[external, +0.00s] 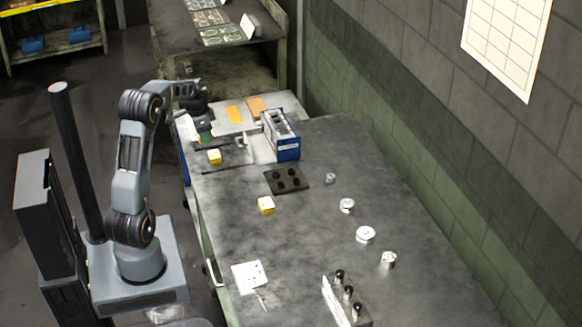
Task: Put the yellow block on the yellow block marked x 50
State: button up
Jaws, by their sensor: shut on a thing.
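My gripper (206,140) points down over the far left part of the workbench and is shut on a yellow block (214,157), which shows just below the fingers. The exact contact is too small to make out. Its height above the bench is unclear. A second yellow block (266,205) with a pale side sits alone on the bench, nearer the camera and to the right of my gripper. Any x 50 marking is too small to read on either block.
A blue-and-grey box (283,148) stands right of my gripper. A dark plate with black knobs (286,180) lies behind the second yellow block. Several round metal parts (365,235) stand farther right. A white card (250,276) and a knobbed fixture (345,300) are in front.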

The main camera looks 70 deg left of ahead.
send_over(215, 154)
jog(key=f, duration=0.5)
jog(key=shift+s+f+p, duration=0.15)
jog(key=shift+s+p, duration=0.1)
jog(key=shift+p, duration=0.15)
jog(key=shift+f, duration=1.6)
jog(key=shift+f, duration=0.1)
jog(key=shift+f, duration=0.15)
jog(key=o, duration=1)
notch_tip(215, 154, up, 12)
jog(key=s, duration=0.1)
jog(key=shift+s+r+b, duration=0.25)
jog(key=shift+s+b, duration=0.05)
jog(key=shift+b, duration=0.05)
